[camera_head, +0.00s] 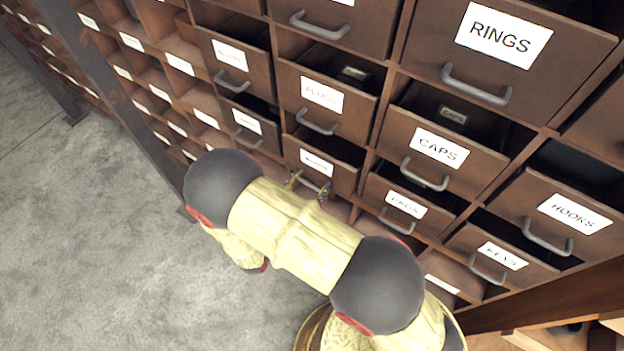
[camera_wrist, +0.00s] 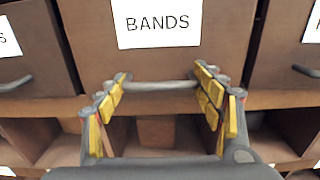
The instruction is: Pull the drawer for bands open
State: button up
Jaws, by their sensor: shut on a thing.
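The brown drawer labelled BANDS (camera_wrist: 212,38) fills the upper middle of the wrist view. Its grey bar handle (camera_wrist: 158,86) runs across below the label. My gripper (camera_wrist: 163,80) is shut on this handle, with yellow-padded fingers at its left and right ends. In the head view the same drawer (camera_head: 343,178) is low in the middle, its label too small to read. A dark opening shows above its front, so it appears partly out. My gripper (camera_head: 308,187) is at its handle there, partly hidden by my arm.
Drawers labelled CAPS (camera_head: 455,165), RINGS (camera_head: 548,75), HOOKS (camera_head: 545,192) and KEYS (camera_head: 475,240) stand to the right, several partly open. Open cubbies (camera_wrist: 32,138) lie below the BANDS drawer. Clear concrete floor (camera_head: 90,230) lies at the left.

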jog(key=p+v, duration=0.2)
jog(key=v, duration=1.8)
jog(key=shift+s+a, duration=0.15)
jog(key=o, duration=1.7)
jog(key=shift+c, duration=0.2)
notch_tip(320, 180, up, 10)
